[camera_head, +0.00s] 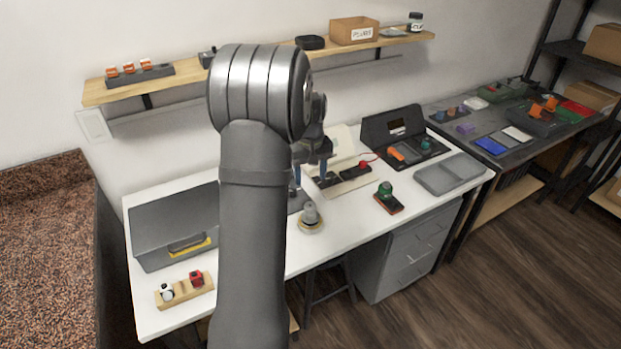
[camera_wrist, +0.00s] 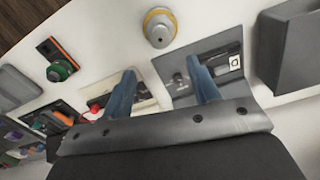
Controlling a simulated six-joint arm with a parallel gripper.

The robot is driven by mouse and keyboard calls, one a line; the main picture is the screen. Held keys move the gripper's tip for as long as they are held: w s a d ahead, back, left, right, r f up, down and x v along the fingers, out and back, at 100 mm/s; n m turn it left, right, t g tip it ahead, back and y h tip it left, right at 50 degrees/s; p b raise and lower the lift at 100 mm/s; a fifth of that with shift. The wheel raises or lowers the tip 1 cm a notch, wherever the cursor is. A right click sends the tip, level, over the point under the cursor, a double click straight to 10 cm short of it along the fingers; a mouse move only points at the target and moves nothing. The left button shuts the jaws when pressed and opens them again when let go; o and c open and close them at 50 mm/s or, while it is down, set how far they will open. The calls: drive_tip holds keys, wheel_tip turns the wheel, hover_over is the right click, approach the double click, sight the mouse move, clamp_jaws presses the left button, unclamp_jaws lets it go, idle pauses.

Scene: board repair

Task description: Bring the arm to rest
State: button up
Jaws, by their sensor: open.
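My gripper (camera_head: 311,174) hangs above the back middle of the white workbench (camera_head: 340,240), partly behind my own arm in the head view. In the wrist view my gripper (camera_wrist: 162,82) shows two blue fingers spread apart with nothing between them. Behind the fingers lie a grey plate with a small board (camera_wrist: 220,66) and a pale plate (camera_wrist: 146,92). The fingers look apart from both, but the exact height is hard to tell. My arm hides part of the bench in the head view.
A round knob-topped piece (camera_head: 311,217) stands on the bench, with a green-topped device (camera_head: 387,197) to its right. A grey box (camera_head: 175,222) stands at left, a grey tray (camera_head: 450,175) at right. A wooden shelf (camera_head: 190,76) runs along the wall behind.

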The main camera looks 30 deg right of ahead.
sight(310, 206)
wheel_tip(310, 206, down, 12)
drive_tip(key=shift+r, duration=0.1)
drive_tip(key=shift+w+r, duration=0.1)
drive_tip(key=shift+r, duration=1.55)
